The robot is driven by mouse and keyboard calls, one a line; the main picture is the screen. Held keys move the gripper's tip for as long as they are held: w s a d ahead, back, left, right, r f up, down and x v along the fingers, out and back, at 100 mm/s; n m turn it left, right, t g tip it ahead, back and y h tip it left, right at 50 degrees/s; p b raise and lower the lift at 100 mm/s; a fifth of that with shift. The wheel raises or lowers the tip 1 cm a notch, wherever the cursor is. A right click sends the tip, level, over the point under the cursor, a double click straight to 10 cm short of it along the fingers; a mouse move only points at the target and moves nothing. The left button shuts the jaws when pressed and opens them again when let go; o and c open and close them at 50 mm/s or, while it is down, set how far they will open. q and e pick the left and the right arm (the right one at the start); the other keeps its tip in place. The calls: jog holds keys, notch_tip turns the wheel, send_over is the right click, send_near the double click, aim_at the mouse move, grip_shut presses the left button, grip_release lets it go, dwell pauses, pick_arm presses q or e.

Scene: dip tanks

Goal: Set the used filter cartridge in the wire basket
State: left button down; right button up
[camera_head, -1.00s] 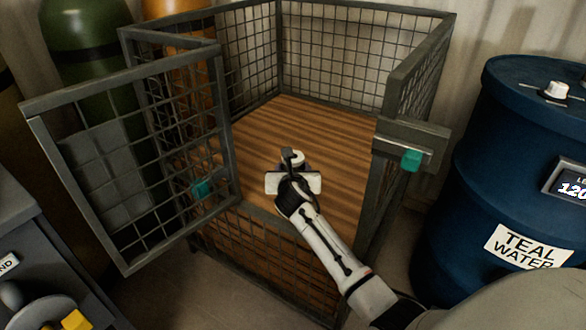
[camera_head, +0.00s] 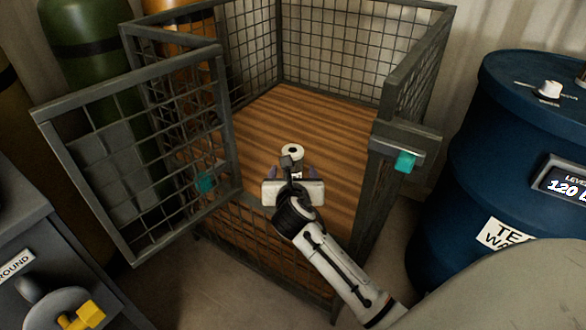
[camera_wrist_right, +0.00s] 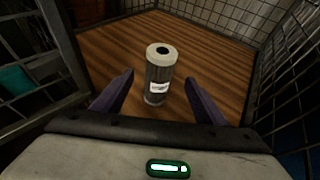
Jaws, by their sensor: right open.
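The used filter cartridge (camera_wrist_right: 158,75) stands upright on the wooden floor of the wire basket in the right wrist view. It is a grey cylinder with a pale ring top and a white label. Its pale top (camera_head: 292,151) shows in the head view, the rest mostly hidden by my gripper. My right gripper (camera_head: 292,174) is open just in front of it. In the wrist view its purple fingers (camera_wrist_right: 158,96) are spread to both sides, apart from the cartridge. The wire basket (camera_head: 415,65) has mesh walls and a swung-open front gate (camera_head: 140,160). My left gripper is not in view.
A blue drum (camera_head: 500,150) stands to the right of the basket. Green (camera_head: 90,50) and orange (camera_head: 180,45) cylinders stand behind the gate. A grey cabinet with a yellow handle (camera_head: 88,314) is at lower left. The basket floor (camera_head: 290,115) around the cartridge is clear.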

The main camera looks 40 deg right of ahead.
jog(key=s+a+f+m+g+y, duration=0.1)
jog(key=s+a+f+m+y, duration=0.6)
jog(key=s+a+f+m, duration=0.6)
jog(key=s+a+m+y, duration=0.2)
jog(key=s+a+m, duration=0.2)
jog(key=s+m, duration=0.3)
jog(key=s+a+m+g+y, duration=0.1)
jog(key=s+a+m+y, duration=0.1)
jog(key=s+a+m, duration=0.2)
jog(key=shift+s+a+m, duration=0.35)
jog(key=shift+s+m, duration=1.25)
jog(key=shift+r, duration=0.1)
